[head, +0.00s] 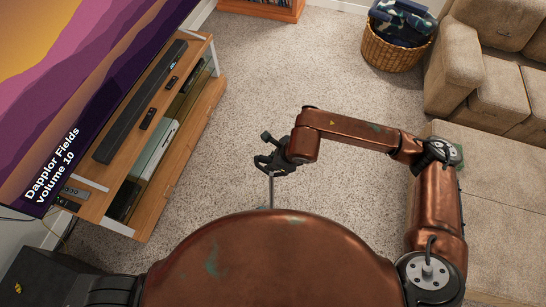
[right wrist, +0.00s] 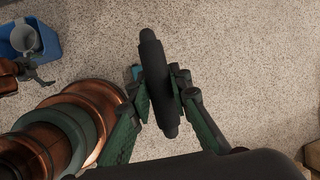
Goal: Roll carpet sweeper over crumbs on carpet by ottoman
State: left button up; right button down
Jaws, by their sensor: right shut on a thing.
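My right gripper (head: 272,162) is shut on the dark handle of the carpet sweeper (head: 271,188). A thin grey pole runs down from the grip and goes out of sight behind my body. In the right wrist view the dark handle (right wrist: 155,75) sits between the two green-sided fingers. The sweeper's head is hidden. The beige ottoman (head: 495,215) is at the right, partly behind my right arm. The carpet (head: 250,90) is speckled, and I cannot make out crumbs on it. My left gripper (right wrist: 38,76) shows at the left of the right wrist view; its jaws are unclear.
A wooden TV stand (head: 170,165) with electronics runs along the left, under a large screen (head: 75,70). A wicker basket (head: 392,50) and a beige sofa (head: 490,75) stand at the upper right. A blue bin (right wrist: 45,42) holds a grey item. The carpet between is open.

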jog(key=shift+r, duration=0.1)
jog(key=shift+w+r+p, duration=0.1)
jog(key=shift+r+p, duration=0.65)
jog(key=shift+r, duration=1.6)
